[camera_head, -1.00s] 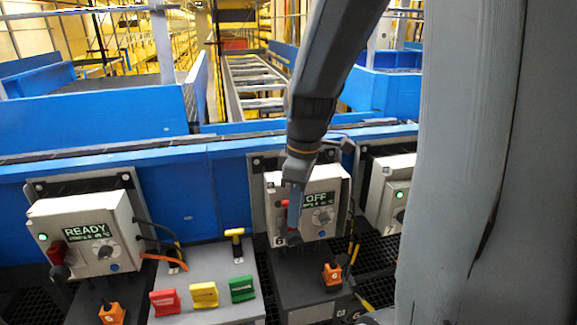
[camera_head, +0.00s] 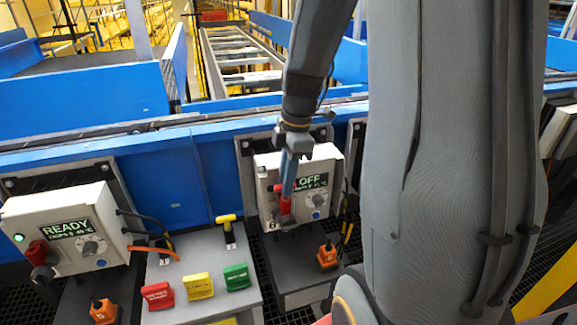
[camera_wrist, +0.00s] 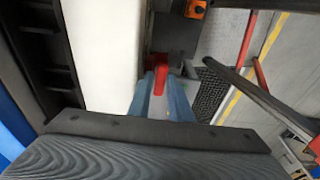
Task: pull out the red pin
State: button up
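The red pin (camera_head: 284,203) sits on the left front side of the grey control box (camera_head: 318,163) whose screen reads OFF. My gripper (camera_head: 288,186) points down at that box, with its blue fingers at the pin's upper end. In the wrist view, the red pin (camera_wrist: 160,80) shows between the two blue fingertips (camera_wrist: 160,88), one on each side. The gap around the pin is very small, and I cannot tell whether the fingers touch it. The pin's lower end is hard to make out.
Another grey box (camera_head: 65,235) with a READY screen and its own red part stands left. Between them, a grey stand (camera_head: 215,304) carries red, yellow and green blocks and a yellow T-handle (camera_head: 229,228). An orange button (camera_head: 327,255) sits below the OFF box. A blue conveyor wall (camera_head: 180,180) runs behind.

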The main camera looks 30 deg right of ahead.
jog(key=shift+a+f, duration=0.15)
jog(key=shift+f, duration=0.65)
jog(key=shift+c, duration=0.4)
grip_shut()
jog(key=shift+r, duration=0.15)
jog(key=shift+r+p, duration=0.35)
jog(key=shift+p, duration=0.15)
jog(key=shift+r+p, duration=1.9)
jog(key=shift+r, duration=0.55)
jog(key=shift+r+p, duration=1.55)
jog(key=shift+r, duration=0.35)
